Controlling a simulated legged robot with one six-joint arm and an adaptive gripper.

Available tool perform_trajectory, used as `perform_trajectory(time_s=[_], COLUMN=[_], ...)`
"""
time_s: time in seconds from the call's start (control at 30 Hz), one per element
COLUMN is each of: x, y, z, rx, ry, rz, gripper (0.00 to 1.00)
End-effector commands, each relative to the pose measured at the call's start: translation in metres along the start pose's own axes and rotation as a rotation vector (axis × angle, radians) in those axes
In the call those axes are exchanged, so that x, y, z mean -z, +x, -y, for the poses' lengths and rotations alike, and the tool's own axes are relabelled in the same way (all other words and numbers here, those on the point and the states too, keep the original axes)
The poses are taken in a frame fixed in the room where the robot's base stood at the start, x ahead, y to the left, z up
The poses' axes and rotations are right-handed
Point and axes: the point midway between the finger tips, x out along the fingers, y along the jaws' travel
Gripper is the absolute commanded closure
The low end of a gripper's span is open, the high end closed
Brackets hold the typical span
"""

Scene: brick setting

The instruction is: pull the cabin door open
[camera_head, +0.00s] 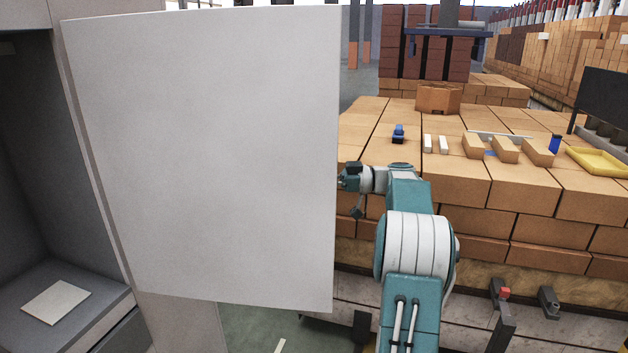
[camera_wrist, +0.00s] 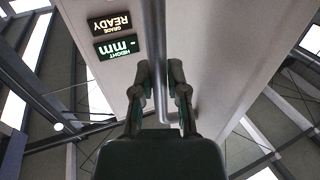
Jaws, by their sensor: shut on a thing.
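The cabin door (camera_head: 205,150) is a large flat white panel filling the left middle of the head view. It stands swung out, with the cabin's grey interior (camera_head: 25,170) showing to its left. My gripper (camera_head: 350,184) is at the door's right edge in the head view, partly hidden behind the panel. In the wrist view, my gripper (camera_wrist: 160,72) has its fingers on either side of a grey metal bar handle (camera_wrist: 158,40) and is shut on it. The handle is hidden in the head view. The door's outer face (camera_wrist: 225,45) shows behind the handle.
A pale square plate (camera_head: 57,302) lies on a grey ledge inside the cabin. Display signs (camera_wrist: 113,35) sit beside the handle.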

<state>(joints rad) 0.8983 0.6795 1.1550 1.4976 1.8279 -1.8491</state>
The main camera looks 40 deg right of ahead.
Motion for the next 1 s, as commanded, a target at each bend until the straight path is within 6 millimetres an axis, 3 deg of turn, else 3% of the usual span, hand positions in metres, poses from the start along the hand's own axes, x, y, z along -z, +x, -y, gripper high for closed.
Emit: perform_trajectory(time_s=[0.53,0.57,0.63,1.0], x=[0.0012,0.0012,0.0010,-0.0004], y=[-0.0026,-0.0027,-0.0027,-0.0045], z=[0.0011,0.0009,0.0007,-0.0003], rx=[0.002,0.002,0.002,0.001], ry=[-0.002,-0.002,-0.002,0.000], rz=[-0.002,-0.002,-0.002,-0.002], gripper=[1.00,0.77,0.46,0.46])
